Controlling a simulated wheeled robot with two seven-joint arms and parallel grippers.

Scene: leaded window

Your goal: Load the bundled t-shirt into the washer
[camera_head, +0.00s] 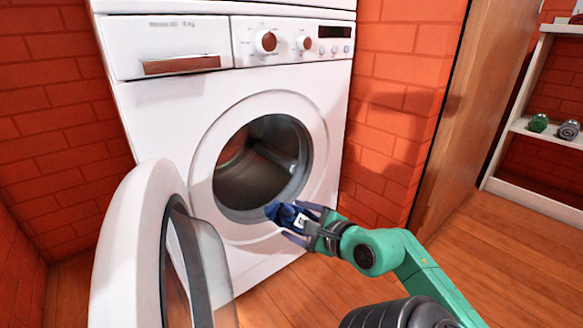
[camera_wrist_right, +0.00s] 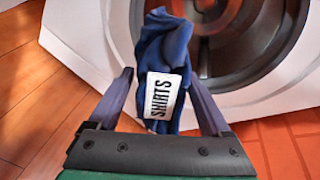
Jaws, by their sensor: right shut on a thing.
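The blue bundled t-shirt (camera_head: 283,213) with a white label is held at the tips of my right gripper (camera_head: 302,221), in front of the lower right rim of the washer opening. In the right wrist view, the t-shirt (camera_wrist_right: 163,68) sits between the two fingers of the right gripper (camera_wrist_right: 165,90), its label reading "SHIRTS". The white washer (camera_head: 245,258) stands against the brick wall. Its round door (camera_head: 128,245) is swung open to the left, and the drum (camera_head: 250,180) is visible and dark inside. My left gripper is not in view.
A wooden panel (camera_head: 440,120) stands right of the washer. A white shelf (camera_head: 535,200) with small green and grey objects is at the far right. The open door takes up the lower left. Bare wooden floor (camera_head: 300,295) lies in front of the washer.

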